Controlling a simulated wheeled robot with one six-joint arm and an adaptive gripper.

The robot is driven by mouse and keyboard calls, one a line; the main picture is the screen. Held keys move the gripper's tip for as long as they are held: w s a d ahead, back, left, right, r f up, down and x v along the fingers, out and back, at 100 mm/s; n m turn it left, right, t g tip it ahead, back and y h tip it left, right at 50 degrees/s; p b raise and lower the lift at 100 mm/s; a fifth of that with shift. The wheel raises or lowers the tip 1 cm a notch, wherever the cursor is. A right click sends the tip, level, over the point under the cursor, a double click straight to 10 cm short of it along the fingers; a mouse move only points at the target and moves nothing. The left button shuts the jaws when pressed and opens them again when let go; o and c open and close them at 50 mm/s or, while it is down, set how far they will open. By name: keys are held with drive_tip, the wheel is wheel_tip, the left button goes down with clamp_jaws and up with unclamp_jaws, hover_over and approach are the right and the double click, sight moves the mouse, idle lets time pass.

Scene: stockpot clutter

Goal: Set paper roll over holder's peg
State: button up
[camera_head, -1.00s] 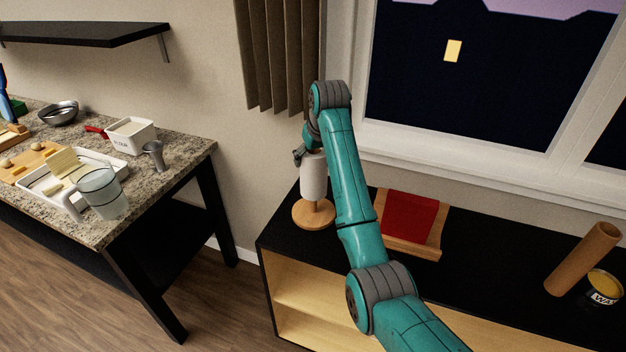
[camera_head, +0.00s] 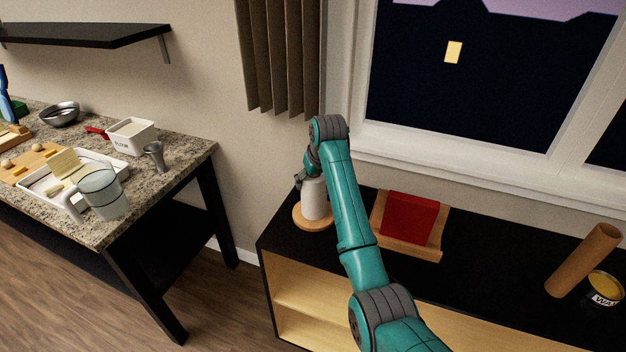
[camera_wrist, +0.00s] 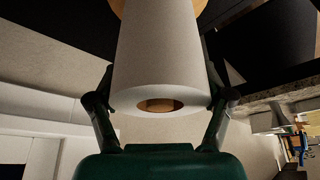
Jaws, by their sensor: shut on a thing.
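The white paper roll (camera_head: 314,201) stands upright around the peg of the round wooden holder (camera_head: 300,223), low over its base. In the wrist view the roll (camera_wrist: 160,60) fills the middle, and wood shows inside its core hole (camera_wrist: 159,105). The holder's base (camera_wrist: 117,6) shows behind the roll's far end. My gripper (camera_head: 301,180) is at the upper part of the roll. In the wrist view my gripper (camera_wrist: 160,103) has one finger on each side of the roll, shut on it. I cannot tell whether the roll touches the base.
The holder stands on a black-topped cabinet (camera_head: 285,243). A wooden stand with a red cloth (camera_head: 410,217) is just right of my arm. A brown tube (camera_head: 583,259) and a tin (camera_head: 605,288) are at the far right. A granite counter (camera_head: 185,150) with kitchenware is left, across a gap.

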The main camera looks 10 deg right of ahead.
drive_tip(key=o, duration=1.1)
drive_tip(key=shift+f, duration=0.1)
drive_tip(key=v, duration=1.2)
